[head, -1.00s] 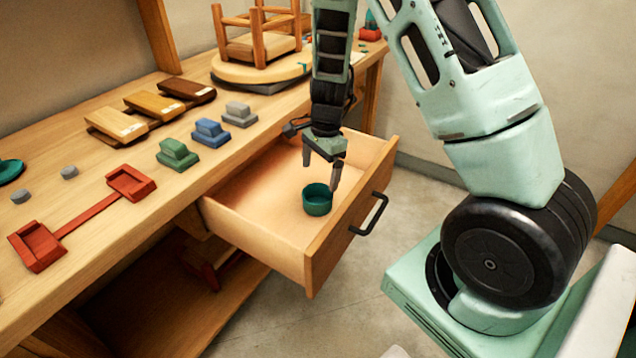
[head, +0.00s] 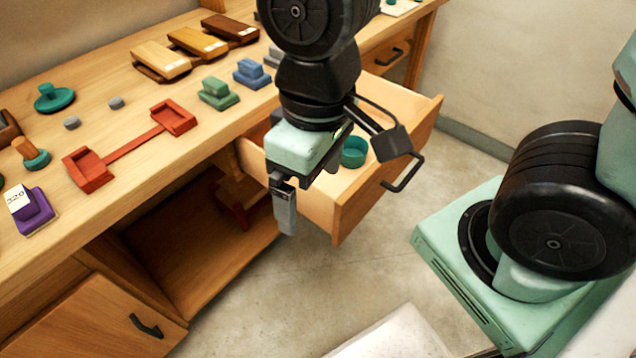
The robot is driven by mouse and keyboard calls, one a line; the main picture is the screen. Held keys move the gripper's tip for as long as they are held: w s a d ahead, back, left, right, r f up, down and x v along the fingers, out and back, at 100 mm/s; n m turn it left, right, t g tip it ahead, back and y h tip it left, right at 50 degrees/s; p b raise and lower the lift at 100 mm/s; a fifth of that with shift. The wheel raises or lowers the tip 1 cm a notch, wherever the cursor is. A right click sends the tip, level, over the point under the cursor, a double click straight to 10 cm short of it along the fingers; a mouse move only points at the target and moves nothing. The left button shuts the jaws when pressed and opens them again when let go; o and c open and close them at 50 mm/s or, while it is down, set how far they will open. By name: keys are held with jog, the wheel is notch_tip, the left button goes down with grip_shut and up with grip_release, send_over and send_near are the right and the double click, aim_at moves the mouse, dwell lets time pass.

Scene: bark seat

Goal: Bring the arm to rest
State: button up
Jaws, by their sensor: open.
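My gripper (head: 284,212) hangs in the middle of the head view, in front of the bench and the open drawer. Its fingers point down and appear empty; one finger largely hides the other. The arm above it covers part of the drawer. The open drawer (head: 345,210) juts out from the bench, with a black handle on its front. A teal cup (head: 355,152) stands inside the drawer, apart from my gripper and partly hidden behind my wrist.
The bench top (head: 140,90) holds a red two-ended holder (head: 130,147), green (head: 218,93) and blue (head: 252,74) blocks, a purple block (head: 28,210) and several wooden blocks. Open floor (head: 290,300) lies below my gripper.

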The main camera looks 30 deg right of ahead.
jog(key=shift+s+r+n, duration=0.1)
jog(key=shift+s+n, duration=0.65)
jog(key=shift+n, duration=0.05)
